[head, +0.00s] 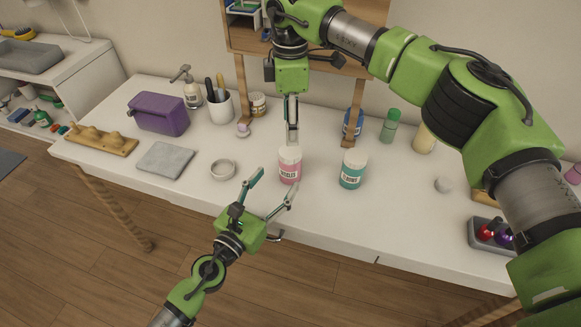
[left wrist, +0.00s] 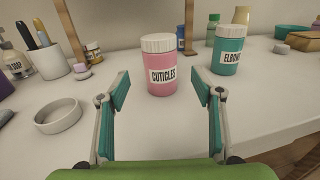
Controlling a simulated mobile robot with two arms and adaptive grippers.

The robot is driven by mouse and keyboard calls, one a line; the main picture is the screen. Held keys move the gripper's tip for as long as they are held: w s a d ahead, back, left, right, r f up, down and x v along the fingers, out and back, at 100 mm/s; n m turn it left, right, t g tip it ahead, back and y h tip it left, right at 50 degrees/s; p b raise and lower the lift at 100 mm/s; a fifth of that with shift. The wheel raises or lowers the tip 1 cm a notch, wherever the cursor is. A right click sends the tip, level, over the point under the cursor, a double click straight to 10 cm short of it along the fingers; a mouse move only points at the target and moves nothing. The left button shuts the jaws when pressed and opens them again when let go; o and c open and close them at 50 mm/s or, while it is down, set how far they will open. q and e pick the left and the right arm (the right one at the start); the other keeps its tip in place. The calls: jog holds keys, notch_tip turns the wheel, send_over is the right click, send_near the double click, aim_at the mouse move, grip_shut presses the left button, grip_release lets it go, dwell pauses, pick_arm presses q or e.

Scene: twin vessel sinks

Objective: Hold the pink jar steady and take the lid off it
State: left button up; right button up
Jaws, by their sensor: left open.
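The pink jar (head: 290,173) labelled "CUTICLES" stands upright near the front middle of the white counter. Its white lid (head: 289,154) is on top; both also show in the left wrist view, the jar (left wrist: 161,87) and the lid (left wrist: 161,42). My left gripper (head: 275,181) is open and empty, reaching in from the front left. In the left wrist view its fingers point at the jar from either side, with the jar just beyond the tips. My right gripper (head: 292,133) points down above and slightly behind the lid. Its fingers are seen edge-on, so their opening is unclear.
A teal jar (head: 352,172) with a white lid stands close to the right. A round white dish (head: 222,169) and a grey cloth (head: 166,160) lie left. A wooden shelf (head: 345,55) on legs stands behind. A tray (head: 490,236) with coloured balls sits front right.

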aim_at(291, 160)
pick_arm(q)
jog(key=x, duration=0.9)
grip_shut()
pick_arm(e)
jog(key=shift+a, duration=0.1)
pick_arm(q)
jog(key=shift+a, duration=0.1)
pick_arm(e)
jog(key=shift+f, duration=0.15)
jog(key=shift+f, duration=3.85)
jog(key=c, duration=1.2)
